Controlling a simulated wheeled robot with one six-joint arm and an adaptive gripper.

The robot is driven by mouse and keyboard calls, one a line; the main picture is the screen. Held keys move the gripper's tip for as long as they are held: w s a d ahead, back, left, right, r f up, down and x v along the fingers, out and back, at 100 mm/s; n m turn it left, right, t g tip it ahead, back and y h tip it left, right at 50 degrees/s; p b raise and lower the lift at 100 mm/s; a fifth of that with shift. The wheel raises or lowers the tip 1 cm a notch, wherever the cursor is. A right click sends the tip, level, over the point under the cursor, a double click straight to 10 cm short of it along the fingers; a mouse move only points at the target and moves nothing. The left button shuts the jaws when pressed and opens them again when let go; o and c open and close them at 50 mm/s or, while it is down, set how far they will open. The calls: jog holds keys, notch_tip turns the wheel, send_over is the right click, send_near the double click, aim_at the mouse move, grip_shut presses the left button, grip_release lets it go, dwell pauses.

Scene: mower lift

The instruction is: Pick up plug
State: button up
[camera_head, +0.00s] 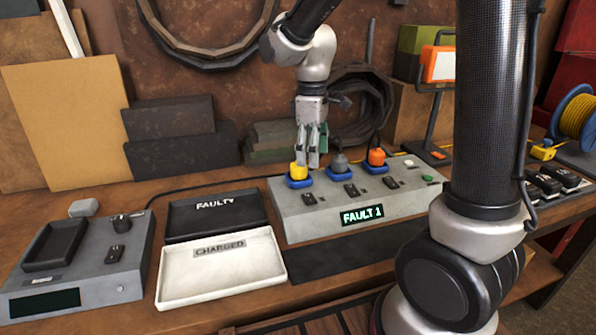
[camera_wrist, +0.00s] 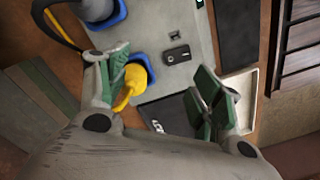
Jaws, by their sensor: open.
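A yellow plug (camera_head: 299,171) sits in the left blue socket of the grey power box (camera_head: 300,222). The box's display reads "FAULT 1". A grey plug (camera_head: 339,162) and an orange plug (camera_head: 376,157) sit in the other two sockets. My gripper (camera_head: 313,158) points down just behind and right of the yellow plug. In the wrist view my gripper (camera_wrist: 160,95) is open, its green pads wide apart. The yellow plug (camera_wrist: 133,83) is between the fingers, close to the left one. Whether that finger touches it I cannot tell.
A black tray marked "FAULTY" (camera_head: 218,232) and a white tray marked "CHARGED" (camera_head: 163,287) stand left of the box. A grey charger (camera_head: 128,262) is at far left. Black batteries (camera_head: 548,182) and a yellow cable reel (camera_head: 577,118) are at right.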

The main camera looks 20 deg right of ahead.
aim_at(299, 173)
jog(key=w, duration=0.1)
jog(key=w+a+n, duration=0.1)
jog(key=w+n, duration=0.1)
jog(key=shift+a+f, duration=0.25)
jog(key=shift+f, duration=0.05)
jog(key=n, duration=0.1)
jog(key=w+r+n, duration=0.1)
jog(key=w+n, duration=0.1)
jog(key=shift+w+a+r+t, duration=0.15)
jog(key=shift+a+r+t, duration=0.1)
jog(key=shift+a+t, duration=0.05)
jog(key=shift+n, duration=1)
jog(key=shift+f, duration=0.25)
notch_tip(299, 173, down, 7)
jog(key=shift+f, duration=0.15)
jog(key=c, duration=1.1)
